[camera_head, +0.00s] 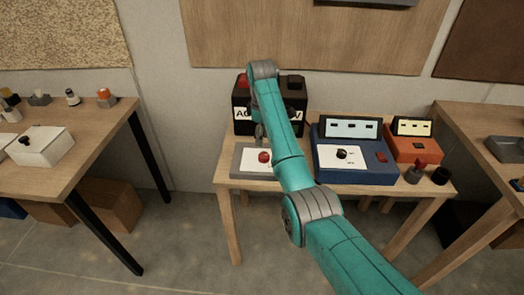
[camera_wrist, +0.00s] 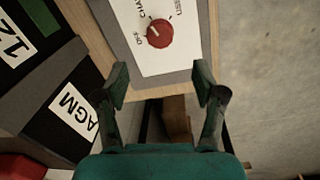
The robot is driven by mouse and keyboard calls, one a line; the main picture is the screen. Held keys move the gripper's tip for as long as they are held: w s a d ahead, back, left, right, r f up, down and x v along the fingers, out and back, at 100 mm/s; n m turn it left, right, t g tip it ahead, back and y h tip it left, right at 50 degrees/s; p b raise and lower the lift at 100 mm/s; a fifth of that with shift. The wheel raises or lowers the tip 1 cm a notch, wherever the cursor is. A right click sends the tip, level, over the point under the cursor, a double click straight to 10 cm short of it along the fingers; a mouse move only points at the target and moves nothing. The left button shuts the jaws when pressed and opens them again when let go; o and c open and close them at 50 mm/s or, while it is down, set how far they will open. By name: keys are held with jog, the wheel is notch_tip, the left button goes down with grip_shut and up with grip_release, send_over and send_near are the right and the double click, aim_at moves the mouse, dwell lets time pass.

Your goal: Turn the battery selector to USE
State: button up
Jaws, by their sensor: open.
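The battery selector is a round red knob (camera_wrist: 160,33) on a white label plate (camera_wrist: 152,62) with a grey surround. In the wrist view the plate reads OFF at the left, CHA… at the upper left and what looks like USE at the upper right. A pale mark on the knob faces the left, on the OFF side. In the head view the knob (camera_head: 264,156) sits on the small table, at its left. My gripper (camera_wrist: 162,84) is open and empty, its fingertips apart from the knob, which lies beyond them. In the head view my arm partly hides the gripper.
A black battery (camera_head: 242,127) marked AGM stands behind the selector. A blue box (camera_head: 377,176) with a black knob and an orange unit (camera_head: 412,150) stand to the right on the wooden table (camera_head: 228,183). Another table with small items is at the left.

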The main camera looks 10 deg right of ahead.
aim_at(264, 155)
jog(key=f, duration=1)
jog(key=shift+w+d, duration=0.2)
jog(key=shift+w, duration=0.05)
jog(key=c, duration=1.1)
jog(key=shift+c, duration=0.2)
jog(key=shift+m, duration=0.3)
jog(key=m, duration=0.9)
jog(key=shift+m+g, duration=0.3)
jog(key=shift+m, duration=2)
